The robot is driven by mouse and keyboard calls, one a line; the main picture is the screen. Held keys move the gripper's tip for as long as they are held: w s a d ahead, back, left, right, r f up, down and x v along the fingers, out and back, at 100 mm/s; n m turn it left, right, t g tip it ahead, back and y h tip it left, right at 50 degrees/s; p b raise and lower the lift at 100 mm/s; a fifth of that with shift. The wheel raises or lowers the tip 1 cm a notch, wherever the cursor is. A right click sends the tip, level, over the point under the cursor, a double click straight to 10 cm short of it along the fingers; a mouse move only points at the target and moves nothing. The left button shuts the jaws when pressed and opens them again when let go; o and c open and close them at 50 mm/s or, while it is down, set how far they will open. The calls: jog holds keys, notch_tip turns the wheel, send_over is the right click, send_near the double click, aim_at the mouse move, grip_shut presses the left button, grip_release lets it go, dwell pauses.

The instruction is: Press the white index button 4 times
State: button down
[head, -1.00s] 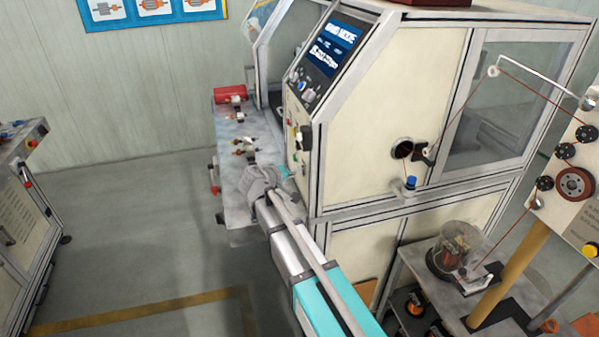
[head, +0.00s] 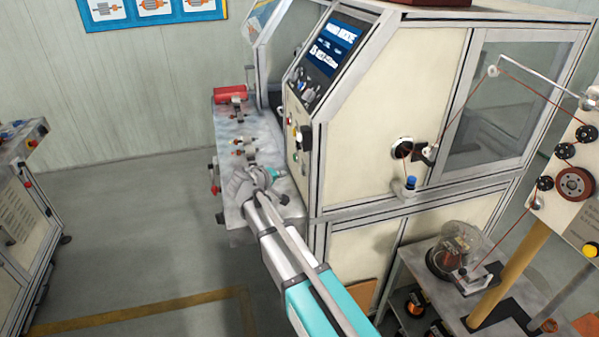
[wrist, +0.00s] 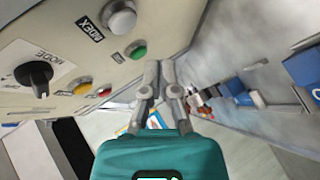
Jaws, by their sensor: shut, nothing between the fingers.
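The white index button (wrist: 121,20) shows at the top of the wrist view, a round pale cap in a grey ring beside the "INDEX" label (wrist: 90,29) on the cream panel. My gripper (wrist: 160,66) is shut and empty, its fingertips below and right of the white button and apart from it in the picture. The tips lie close to the green button (wrist: 137,50); I cannot tell the gap in depth. In the head view my gripper's end is beside the control panel (head: 298,130) of the winding machine, and its fingertips are hard to make out.
The MODE knob (wrist: 36,75), a yellow button (wrist: 82,87) and a red button (wrist: 104,89) share the panel. The machine's side table (head: 235,130) carries a red part (head: 230,94) and small tools. Open floor (head: 130,220) lies left of my arm.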

jog(key=shift+s+a, duration=0.15)
jog(key=shift+a, duration=0.35)
jog(key=shift+s+a, duration=0.15)
jog(key=shift+a, duration=0.35)
